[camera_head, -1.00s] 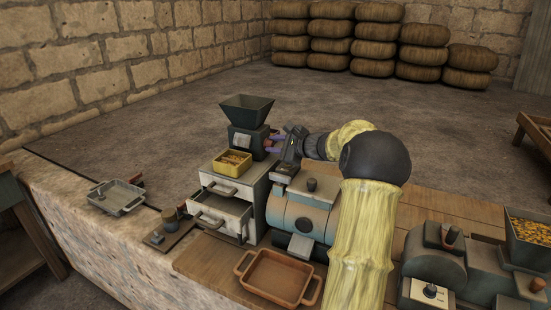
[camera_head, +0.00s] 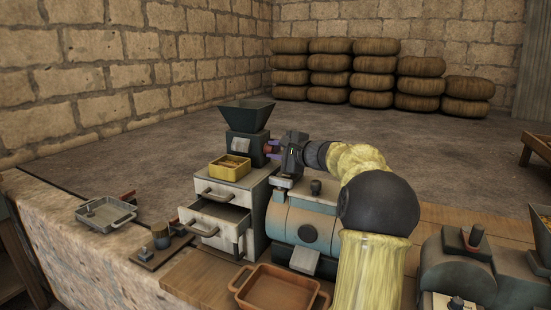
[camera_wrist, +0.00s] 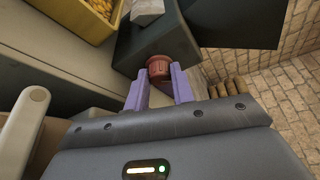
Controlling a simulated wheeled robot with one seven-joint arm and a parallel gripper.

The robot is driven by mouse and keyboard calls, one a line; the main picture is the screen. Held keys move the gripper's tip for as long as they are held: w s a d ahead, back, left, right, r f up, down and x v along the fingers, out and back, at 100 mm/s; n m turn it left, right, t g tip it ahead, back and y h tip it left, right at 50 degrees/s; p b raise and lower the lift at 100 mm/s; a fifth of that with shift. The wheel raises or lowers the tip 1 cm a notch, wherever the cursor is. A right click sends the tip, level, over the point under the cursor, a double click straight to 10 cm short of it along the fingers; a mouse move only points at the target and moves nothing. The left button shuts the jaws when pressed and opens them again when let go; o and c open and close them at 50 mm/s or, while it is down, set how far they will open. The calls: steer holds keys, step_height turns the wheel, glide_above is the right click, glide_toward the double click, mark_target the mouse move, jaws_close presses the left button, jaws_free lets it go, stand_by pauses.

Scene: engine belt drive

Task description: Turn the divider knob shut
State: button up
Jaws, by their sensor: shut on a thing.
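The divider (camera_head: 243,122) is a dark box with a flared hopper on top, standing on the drawer cabinet. Its small red-brown knob (camera_wrist: 159,66) sticks out from the dark housing in the wrist view. My gripper (camera_head: 272,148) reaches the divider's right side in the head view. In the wrist view, the purple fingers of my gripper (camera_wrist: 160,76) are shut on the knob, one on each side. The fingers hide part of the knob in the head view.
A yellow box (camera_head: 229,167) of grain sits on the cabinet (camera_head: 247,212) before the divider; one drawer (camera_head: 219,219) is pulled out. A blue-grey drum (camera_head: 302,223) stands close under my arm. A brown tray (camera_head: 277,288) and a grey tray (camera_head: 105,214) lie nearby.

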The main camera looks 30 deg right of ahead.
steer(key=shift+f, duration=0.1)
stand_by(0.3)
steer(key=o, duration=1)
steer(key=shift+s, duration=0.1)
steer(key=v, duration=1.7)
steer(key=shift+s+d, duration=0.1)
